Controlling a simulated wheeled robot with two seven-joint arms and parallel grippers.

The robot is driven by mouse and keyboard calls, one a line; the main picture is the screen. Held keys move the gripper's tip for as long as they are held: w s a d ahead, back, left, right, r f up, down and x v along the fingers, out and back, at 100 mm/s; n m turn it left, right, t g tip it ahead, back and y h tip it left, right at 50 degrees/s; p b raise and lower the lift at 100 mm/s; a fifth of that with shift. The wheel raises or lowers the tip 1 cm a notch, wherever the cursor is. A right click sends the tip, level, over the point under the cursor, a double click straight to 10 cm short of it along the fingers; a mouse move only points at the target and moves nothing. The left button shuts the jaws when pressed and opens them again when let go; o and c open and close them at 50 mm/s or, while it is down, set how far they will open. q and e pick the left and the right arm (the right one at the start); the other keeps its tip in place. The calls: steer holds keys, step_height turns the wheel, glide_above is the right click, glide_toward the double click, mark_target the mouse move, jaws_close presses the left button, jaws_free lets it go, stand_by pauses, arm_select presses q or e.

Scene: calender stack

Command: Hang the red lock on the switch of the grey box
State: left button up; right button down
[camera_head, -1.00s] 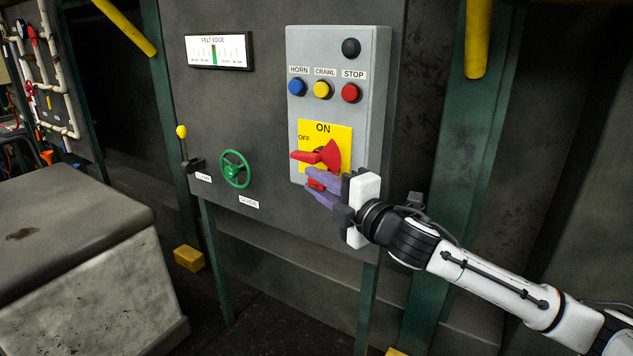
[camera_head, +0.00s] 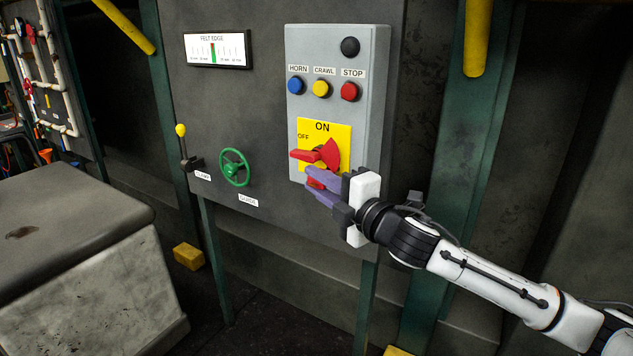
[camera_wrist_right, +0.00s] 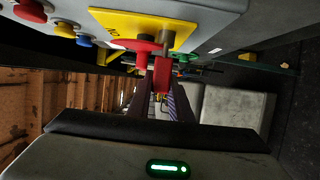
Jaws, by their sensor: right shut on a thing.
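The grey box (camera_head: 337,55) is mounted on a dark panel. Its red switch (camera_head: 316,155) sits on a yellow plate (camera_head: 341,133) marked ON and OFF, its handle pointing left toward OFF. My right gripper (camera_head: 318,188) is just below the switch, shut on the red lock (camera_head: 314,184), which is mostly hidden by the purple fingers. In the right wrist view the lock (camera_wrist_right: 161,76) shows between the fingers, close to the switch handle (camera_wrist_right: 128,44). I cannot tell whether its shackle is around or beside the switch. My left gripper is not in view.
Blue, yellow and red buttons (camera_head: 350,91) are above the switch. A green handwheel (camera_head: 235,167) and a yellow-tipped lever (camera_head: 182,133) are left of the box. A large grey block (camera_head: 75,235) stands at the lower left. The space left of my right gripper is clear.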

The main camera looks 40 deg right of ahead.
steer(key=shift+d, duration=0.45)
